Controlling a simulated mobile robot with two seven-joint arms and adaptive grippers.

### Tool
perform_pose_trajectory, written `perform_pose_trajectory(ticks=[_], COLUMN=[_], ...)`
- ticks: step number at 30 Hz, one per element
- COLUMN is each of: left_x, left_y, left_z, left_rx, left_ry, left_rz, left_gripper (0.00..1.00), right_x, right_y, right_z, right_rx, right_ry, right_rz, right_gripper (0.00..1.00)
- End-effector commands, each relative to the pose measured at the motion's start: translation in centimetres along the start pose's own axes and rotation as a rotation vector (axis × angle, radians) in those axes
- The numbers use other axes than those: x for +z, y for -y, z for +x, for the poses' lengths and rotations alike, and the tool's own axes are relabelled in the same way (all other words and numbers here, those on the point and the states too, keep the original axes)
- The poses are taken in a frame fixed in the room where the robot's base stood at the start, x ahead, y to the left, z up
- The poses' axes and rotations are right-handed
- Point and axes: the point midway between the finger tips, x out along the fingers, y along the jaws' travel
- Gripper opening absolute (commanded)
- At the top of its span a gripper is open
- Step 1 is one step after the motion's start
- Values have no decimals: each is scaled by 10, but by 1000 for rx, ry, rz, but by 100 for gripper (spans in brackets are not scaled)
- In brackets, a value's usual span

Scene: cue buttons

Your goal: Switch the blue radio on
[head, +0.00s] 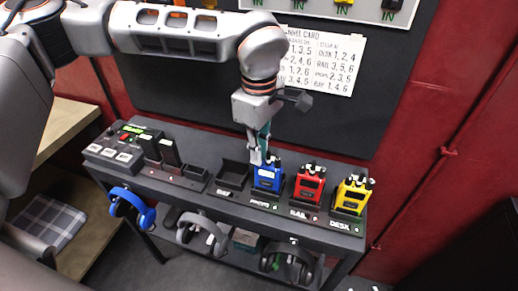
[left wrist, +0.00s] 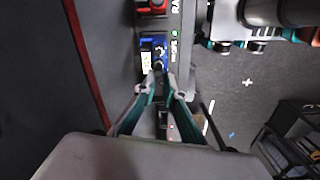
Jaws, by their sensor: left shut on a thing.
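The blue radio (head: 267,179) stands upright in its slot on the dark shelf, between an empty slot and the red radio. Its blue body also shows in the left wrist view (left wrist: 147,45). My left gripper (head: 257,160) reaches down from above onto the top of the blue radio. In the left wrist view its fingertips (left wrist: 160,84) are close together around a small dark part on the radio's top, which looks like a knob and is partly hidden by the fingers. A small green light (left wrist: 175,33) shows beside the blue radio's label. My right gripper is not in view.
The red radio (head: 308,183) and the yellow radio (head: 352,195) stand close on the right. An empty slot (head: 232,176) is on the left, then a panel with buttons (head: 118,148). Headphones (head: 130,207) hang along the shelf's front. A printed card (head: 322,62) is on the wall.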

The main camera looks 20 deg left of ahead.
Motion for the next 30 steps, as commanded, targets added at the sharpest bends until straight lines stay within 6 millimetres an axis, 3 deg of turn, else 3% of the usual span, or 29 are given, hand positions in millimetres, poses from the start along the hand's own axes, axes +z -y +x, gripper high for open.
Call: perform_pose_trajectory(ticks=[17,18,20,30], left_x=[0,0,0,0], left_y=[0,0,0,0], left_z=[0,0,0,-1], left_rx=[0,0,0,0], left_ry=[0,0,0,0], left_rz=[39,39,39,38], left_gripper=[0,15,28,28], right_x=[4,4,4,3], right_y=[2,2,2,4], right_z=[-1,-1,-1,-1], right_rx=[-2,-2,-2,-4], right_ry=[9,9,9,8], right_rz=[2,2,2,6], right_gripper=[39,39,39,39])
